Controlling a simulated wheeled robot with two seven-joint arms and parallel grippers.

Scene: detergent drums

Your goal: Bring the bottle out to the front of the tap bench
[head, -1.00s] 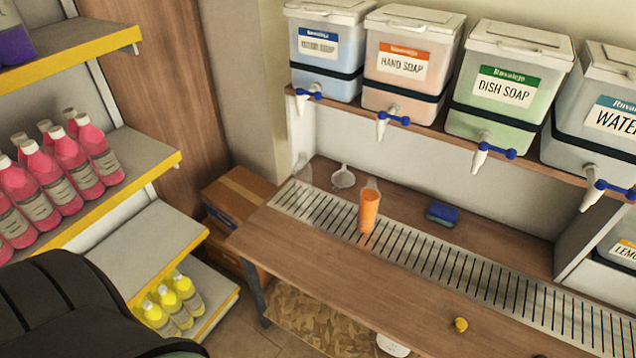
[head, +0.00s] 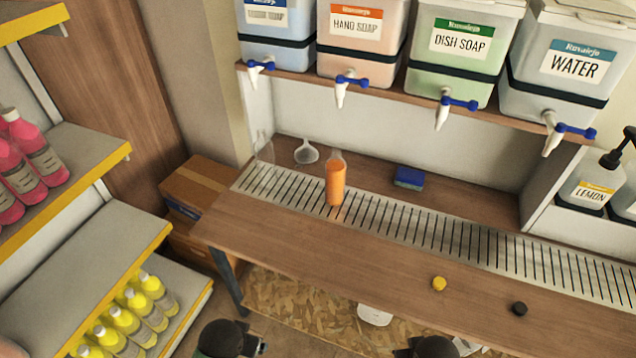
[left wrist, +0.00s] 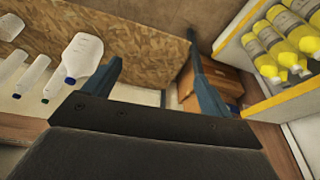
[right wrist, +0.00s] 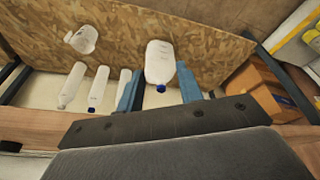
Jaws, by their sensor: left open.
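A bottle filled with orange liquid (head: 335,185) stands upright on the slotted metal drain strip of the tap bench (head: 300,240), towards the back left. A clear, empty-looking bottle (head: 264,160) stands at the strip's left end. My left gripper (left wrist: 157,80) is open and empty; its arm shows at the bottom of the head view, in front of and below the bench. My right gripper (right wrist: 158,88) is open with nothing between its fingers, also low in front of the bench.
Drums with blue-handled taps (head: 450,105) line the shelf above the bench. A funnel (head: 306,152), a blue sponge (head: 409,178), a yellow cap (head: 439,284) and a black cap (head: 519,309) lie on the bench. White bottles (right wrist: 160,62) are below. Shelves stand left. The front left benchtop is clear.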

